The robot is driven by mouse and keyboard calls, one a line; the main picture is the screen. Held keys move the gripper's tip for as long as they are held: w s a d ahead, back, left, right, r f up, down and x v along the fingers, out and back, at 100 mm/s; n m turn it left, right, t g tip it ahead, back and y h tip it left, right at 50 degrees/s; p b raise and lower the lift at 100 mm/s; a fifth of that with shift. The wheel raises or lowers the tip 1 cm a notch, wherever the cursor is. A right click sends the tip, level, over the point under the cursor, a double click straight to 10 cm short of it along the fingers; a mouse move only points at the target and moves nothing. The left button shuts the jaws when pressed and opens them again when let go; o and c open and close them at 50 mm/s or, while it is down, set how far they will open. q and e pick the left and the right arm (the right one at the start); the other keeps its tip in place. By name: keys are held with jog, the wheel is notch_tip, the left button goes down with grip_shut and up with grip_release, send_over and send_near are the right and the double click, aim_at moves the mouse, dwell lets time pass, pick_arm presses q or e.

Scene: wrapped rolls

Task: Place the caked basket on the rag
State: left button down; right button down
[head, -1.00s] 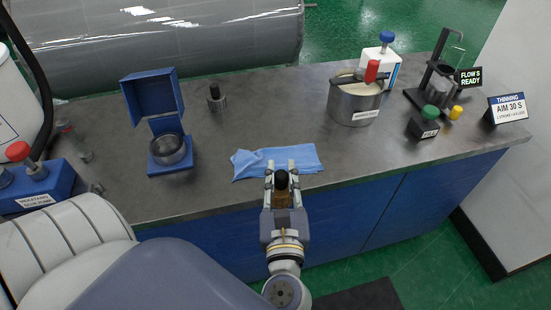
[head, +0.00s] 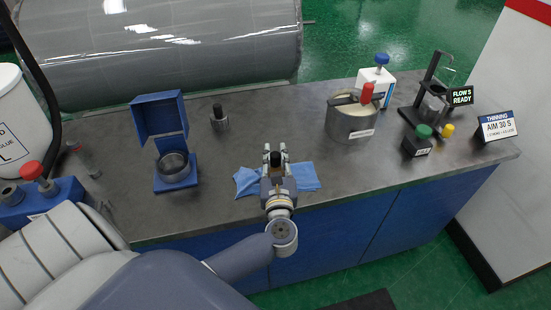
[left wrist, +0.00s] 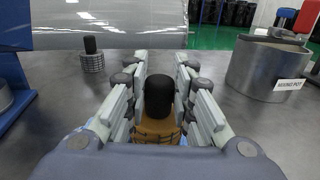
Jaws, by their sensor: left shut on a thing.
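The caked basket has a black knob and a brown, crusted body (left wrist: 158,130); its black top shows in the head view (head: 276,158). My left gripper (head: 275,153) is shut on the basket, with a finger on each side in the left wrist view (left wrist: 159,88). The blue rag (head: 306,177) lies flat near the bench's front edge. The gripper and basket are over the rag's middle and hide part of it. I cannot tell whether the basket touches the rag. My right gripper is out of view.
A clean black-topped metal cylinder (head: 219,122) stands behind and left of the rag. A blue open box with a metal cup (head: 173,168) is at left. A metal mixing pot (head: 352,126) stands at right. The grey bench (head: 240,150) is clear around the rag.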

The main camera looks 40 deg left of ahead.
aim_at(275, 166)
pick_arm(q)
jog(key=shift+f, duration=0.8)
jog(key=shift+s+d+f+b, duration=0.15)
jog(key=shift+s+f+b, duration=0.05)
jog(key=shift+f+b, duration=0.55)
jog(key=c, duration=1.5)
grip_release()
jog(key=shift+f, duration=0.15)
jog(key=shift+o, duration=0.7)
jog(key=shift+w, duration=0.1)
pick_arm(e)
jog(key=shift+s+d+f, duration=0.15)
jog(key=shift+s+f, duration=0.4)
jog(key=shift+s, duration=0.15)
pick_arm(q)
jog(key=shift+r, duration=0.2)
